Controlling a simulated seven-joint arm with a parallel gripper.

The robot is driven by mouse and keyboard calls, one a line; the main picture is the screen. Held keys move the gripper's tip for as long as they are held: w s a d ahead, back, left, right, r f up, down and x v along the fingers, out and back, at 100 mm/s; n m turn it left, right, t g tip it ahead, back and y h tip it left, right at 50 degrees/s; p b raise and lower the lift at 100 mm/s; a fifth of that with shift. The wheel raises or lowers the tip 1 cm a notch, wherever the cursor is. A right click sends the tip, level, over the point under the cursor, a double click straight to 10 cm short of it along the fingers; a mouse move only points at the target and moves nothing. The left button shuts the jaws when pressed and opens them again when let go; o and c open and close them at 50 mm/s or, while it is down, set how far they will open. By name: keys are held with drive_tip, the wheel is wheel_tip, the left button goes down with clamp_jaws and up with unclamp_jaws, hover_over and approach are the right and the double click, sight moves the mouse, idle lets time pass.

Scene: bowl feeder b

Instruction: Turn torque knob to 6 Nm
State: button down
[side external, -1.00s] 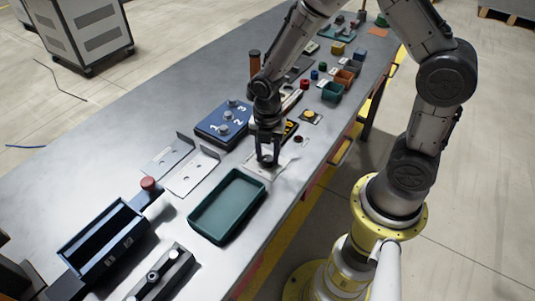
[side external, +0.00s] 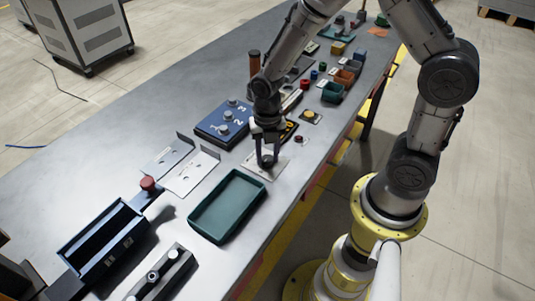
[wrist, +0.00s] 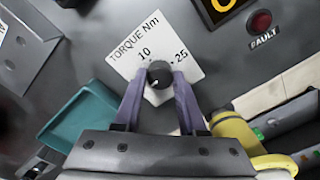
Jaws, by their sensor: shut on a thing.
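The torque knob (wrist: 160,73) is a small dark round knob on a white dial plate (wrist: 131,57). The plate carries the words TORQUE Nm, with 10 and 25 readable; the rest of its scale is hidden by the fingers. A small light mark shows on the knob's near side, but I cannot tell which value it points to. My gripper (wrist: 158,80) is shut on the knob, with one finger on each side. In the side view my gripper (side external: 267,162) is down at the white plate (side external: 250,161), and the knob is mostly hidden between its fingers.
A green tray (side external: 226,206) lies close to the dial plate. A blue numbered block (side external: 222,122) and metal brackets (side external: 192,174) stand behind. A red FAULT button (wrist: 260,22) and a yellow-lit panel (wrist: 215,8) are near the knob.

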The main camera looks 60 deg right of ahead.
sight(268, 158)
drive_tip(key=shift+r, duration=0.1)
drive_tip(key=shift+c, duration=2.4)
unclamp_jaws()
wheel_tip(268, 158, up, 14)
